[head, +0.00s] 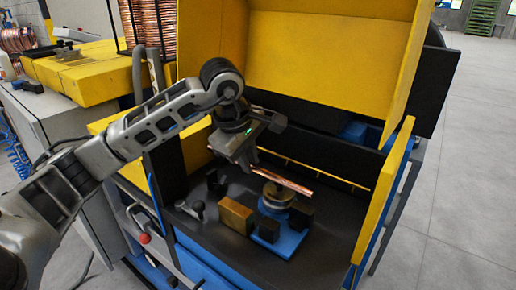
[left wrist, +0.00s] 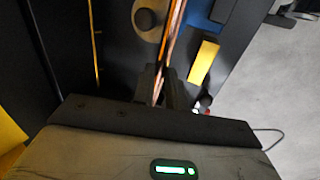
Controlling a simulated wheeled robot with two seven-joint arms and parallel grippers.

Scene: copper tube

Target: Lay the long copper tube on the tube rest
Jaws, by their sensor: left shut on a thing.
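My left gripper (head: 248,163) reaches over the machine's dark bed and is shut on the copper tube (head: 290,183). The tube sticks out of the jaws to the right, sloping slightly down, above a round brass-coloured piece (head: 276,199). I cannot tell whether it touches that piece. In the left wrist view the jaws (left wrist: 165,88) grip the tube (left wrist: 173,38), which runs up past a round knob (left wrist: 147,18). A blue base (head: 266,244) with dark blocks stands under the round piece. I cannot tell which part is the tube rest. My right gripper is out of view.
A brass-coloured block (head: 235,216) and a small lever (head: 197,209) stand on the dark bed (head: 218,240). Yellow guard panels (head: 330,60) rise behind and at the right (head: 386,195). A yellow rod (head: 330,175) runs along the back. The bed's front is clear.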

